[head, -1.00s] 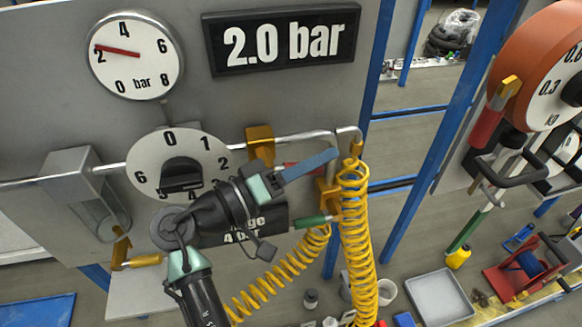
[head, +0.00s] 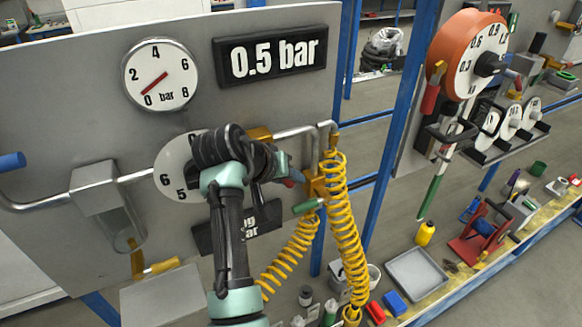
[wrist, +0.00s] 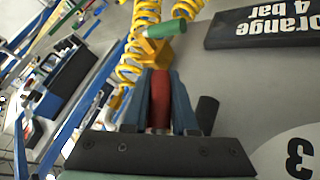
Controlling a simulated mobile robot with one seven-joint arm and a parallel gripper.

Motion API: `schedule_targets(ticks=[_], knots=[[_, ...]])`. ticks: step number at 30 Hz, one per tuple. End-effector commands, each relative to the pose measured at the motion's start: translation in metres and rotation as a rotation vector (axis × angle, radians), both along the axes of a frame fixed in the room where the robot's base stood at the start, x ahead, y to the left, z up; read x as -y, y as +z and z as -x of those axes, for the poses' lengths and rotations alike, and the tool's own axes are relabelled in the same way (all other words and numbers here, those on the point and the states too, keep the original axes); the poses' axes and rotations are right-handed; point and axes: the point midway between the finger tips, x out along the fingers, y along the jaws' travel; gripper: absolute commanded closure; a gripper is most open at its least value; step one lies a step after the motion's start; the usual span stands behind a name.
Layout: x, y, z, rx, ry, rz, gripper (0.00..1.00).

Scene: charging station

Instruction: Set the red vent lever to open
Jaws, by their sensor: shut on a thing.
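The red vent lever (wrist: 160,98) lies between the two blue fingers of my gripper (wrist: 159,88) in the wrist view, and the fingers are shut on it. In the head view my gripper (head: 290,176) is at the panel, left of the yellow coiled hose, and only a small red bit of the lever (head: 289,183) shows. My wrist hides most of the lever and its pivot, so its exact angle cannot be told. The round gauge (head: 160,76) has its red needle low, and the display (head: 271,52) reads 0.5 bar.
A green-handled lever (head: 307,206) on a yellow valve body sits just below my gripper. The yellow coiled hose (head: 346,230) hangs close on the right. My arm partly covers the numbered dial (head: 172,172). A grey tray (head: 417,275) lies at lower right.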

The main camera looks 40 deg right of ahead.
Motion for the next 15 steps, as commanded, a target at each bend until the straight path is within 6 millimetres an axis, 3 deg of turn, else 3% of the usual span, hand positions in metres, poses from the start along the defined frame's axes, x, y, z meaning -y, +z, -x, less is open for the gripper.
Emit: schedule_targets(ticks=[15], knots=[[-0.028, -0.006, -0.009, 0.106, 0.003, -0.363, 1.0]])
